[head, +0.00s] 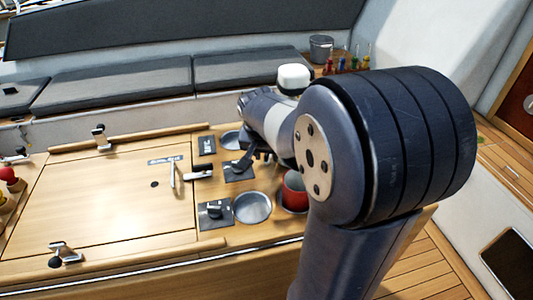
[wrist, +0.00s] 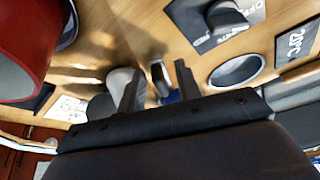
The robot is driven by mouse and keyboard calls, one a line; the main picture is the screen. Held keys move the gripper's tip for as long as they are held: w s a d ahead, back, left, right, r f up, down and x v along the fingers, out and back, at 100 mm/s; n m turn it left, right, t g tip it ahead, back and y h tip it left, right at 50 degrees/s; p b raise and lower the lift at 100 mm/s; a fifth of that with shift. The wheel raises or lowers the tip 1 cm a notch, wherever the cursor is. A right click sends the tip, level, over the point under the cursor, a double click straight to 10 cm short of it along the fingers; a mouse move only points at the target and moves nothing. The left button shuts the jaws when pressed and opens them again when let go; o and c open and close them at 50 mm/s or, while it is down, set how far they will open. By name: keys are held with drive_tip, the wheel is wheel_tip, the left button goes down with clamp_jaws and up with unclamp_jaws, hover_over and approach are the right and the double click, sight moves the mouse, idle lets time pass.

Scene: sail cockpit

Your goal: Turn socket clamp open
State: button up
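My gripper (wrist: 159,84) points down at the wooden counter in the wrist view, with a visible gap between its two dark fingers. A small brown-and-pale upright part with blue at its base (wrist: 160,76) shows in or beyond that gap; I cannot tell whether it is touched. A grey rounded part (wrist: 119,77) stands beside the left finger. Which of these is the socket clamp I cannot tell. In the head view my gripper (head: 262,154) is low over the counter, largely hidden by my arm, right of a dark plate with a black lever (head: 240,170).
A red cup (head: 295,188) stands close to my gripper and shows in the wrist view (wrist: 22,45). Round metal recesses (head: 252,207) and a knob plate (head: 214,213) are nearby. A hatch lid (head: 100,205) with metal latches lies left. Cushions (head: 120,82) line the back.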

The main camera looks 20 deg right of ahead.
clamp_jaws()
idle(0.3)
drive_tip(key=shift+n+y, duration=0.4)
drive_tip(key=shift+n, duration=0.8)
drive_tip(key=shift+t, duration=0.3)
unclamp_jaws()
